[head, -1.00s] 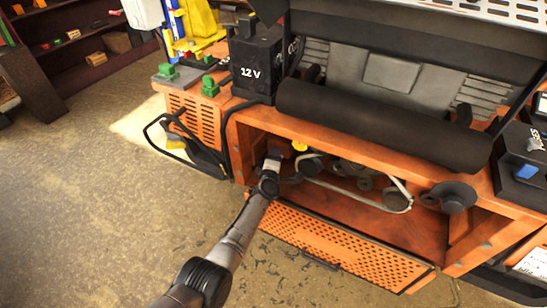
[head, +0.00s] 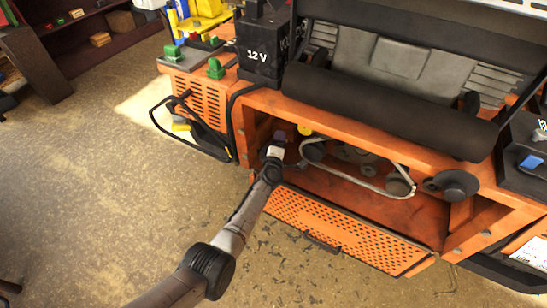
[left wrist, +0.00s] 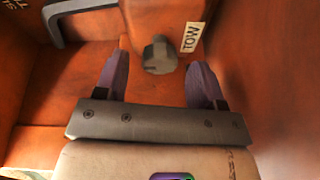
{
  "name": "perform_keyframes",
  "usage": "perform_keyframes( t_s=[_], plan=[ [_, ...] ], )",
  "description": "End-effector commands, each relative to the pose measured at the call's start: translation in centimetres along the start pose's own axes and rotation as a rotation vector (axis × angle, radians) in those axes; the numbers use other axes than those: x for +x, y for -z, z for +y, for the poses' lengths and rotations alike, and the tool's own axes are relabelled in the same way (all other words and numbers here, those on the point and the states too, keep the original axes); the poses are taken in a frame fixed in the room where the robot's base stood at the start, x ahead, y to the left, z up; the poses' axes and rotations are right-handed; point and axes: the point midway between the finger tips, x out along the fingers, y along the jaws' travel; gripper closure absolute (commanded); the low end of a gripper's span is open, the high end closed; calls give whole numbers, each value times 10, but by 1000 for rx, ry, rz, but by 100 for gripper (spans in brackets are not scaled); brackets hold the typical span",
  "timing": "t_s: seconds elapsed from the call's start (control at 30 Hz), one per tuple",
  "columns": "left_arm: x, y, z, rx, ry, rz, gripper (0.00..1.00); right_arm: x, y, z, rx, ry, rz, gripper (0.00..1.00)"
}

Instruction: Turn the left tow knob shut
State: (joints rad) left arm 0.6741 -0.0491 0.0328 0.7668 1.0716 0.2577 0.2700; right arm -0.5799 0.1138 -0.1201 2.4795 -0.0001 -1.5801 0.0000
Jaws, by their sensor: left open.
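The left tow knob (left wrist: 159,55) is a dark grey faceted knob in the left wrist view, on an orange wall beside a white label reading TOW. My left gripper (left wrist: 158,80) is open, with one purple finger to each side of the knob's lower part. The knob sits just beyond and between the fingertips; I cannot tell whether they touch it. In the head view my left gripper (head: 278,137) reaches into the left end of the orange machine's open front bay, and the knob is hidden there. My right gripper does not show.
In the head view a belt (head: 345,180) runs around pulleys to the right of my gripper. A perforated orange panel (head: 345,228) hangs open below the bay. A black 12 V box (head: 262,50) stands above. A dark handle (left wrist: 75,12) is at the upper left in the left wrist view.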

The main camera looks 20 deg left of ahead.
Motion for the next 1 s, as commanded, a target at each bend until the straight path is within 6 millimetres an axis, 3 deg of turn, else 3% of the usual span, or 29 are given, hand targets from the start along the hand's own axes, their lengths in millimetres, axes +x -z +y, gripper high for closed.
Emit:
perform_keyframes(
  t_s=[0.03, 0.23, 0.6, 1.0],
  plan=[
    [-8, 1, 5, -1, 2, -1, 37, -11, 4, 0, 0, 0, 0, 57],
    [-43, 1, 5, -1, 3, 1, 37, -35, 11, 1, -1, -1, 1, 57],
    [-103, 1, 2, 0, 1, 1, 37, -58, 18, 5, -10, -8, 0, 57],
    [-125, 1, 0, 1, 1, 1, 37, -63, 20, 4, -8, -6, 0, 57]
  ],
)
